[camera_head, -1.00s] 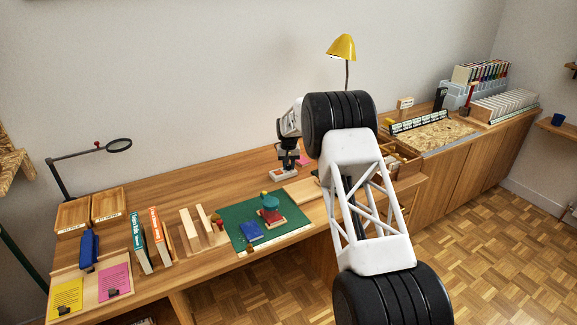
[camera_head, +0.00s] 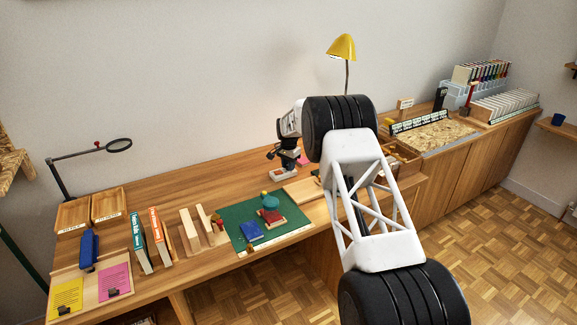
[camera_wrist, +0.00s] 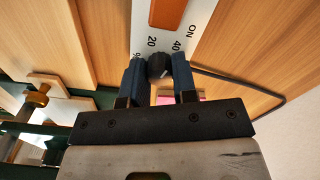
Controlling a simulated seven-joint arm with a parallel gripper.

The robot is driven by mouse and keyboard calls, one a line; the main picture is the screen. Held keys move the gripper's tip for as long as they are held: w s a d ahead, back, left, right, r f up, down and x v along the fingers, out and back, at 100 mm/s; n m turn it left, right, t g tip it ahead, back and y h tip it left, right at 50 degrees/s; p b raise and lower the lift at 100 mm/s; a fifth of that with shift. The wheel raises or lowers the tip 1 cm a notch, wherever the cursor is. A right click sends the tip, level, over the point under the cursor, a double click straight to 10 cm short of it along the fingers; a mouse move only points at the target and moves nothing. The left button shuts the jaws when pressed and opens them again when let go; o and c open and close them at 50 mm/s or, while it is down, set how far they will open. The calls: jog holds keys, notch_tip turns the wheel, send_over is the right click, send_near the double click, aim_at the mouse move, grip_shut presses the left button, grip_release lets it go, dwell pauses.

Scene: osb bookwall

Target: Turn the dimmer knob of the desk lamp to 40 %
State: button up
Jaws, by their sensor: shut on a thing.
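The desk lamp has a yellow shade (camera_head: 342,46) on a thin stem, partly hidden behind my arm in the head view. Its white dimmer box (camera_head: 283,175) lies on the desk below my gripper (camera_head: 286,160). In the wrist view the box's white face (camera_wrist: 196,30) carries the marks ON, 40, 20 and %, and an orange-brown switch (camera_wrist: 168,12). The dark round knob (camera_wrist: 158,66) sits between the two blue-grey fingers of my gripper (camera_wrist: 158,72), which are shut on it. A small pale mark shows on the knob, but its exact reading is unclear.
A dark cable (camera_wrist: 250,84) runs from the box across the wood. A green mat (camera_head: 240,222) with a blue book and small items lies in front. A pink note (camera_head: 303,160) is beside the gripper. Books and wooden trays stand to the left.

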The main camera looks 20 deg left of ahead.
jog(key=shift+m, duration=1.3)
jog(key=o, duration=0.6)
jog(key=shift+o, duration=0.2)
jog(key=shift+r, duration=3.95)
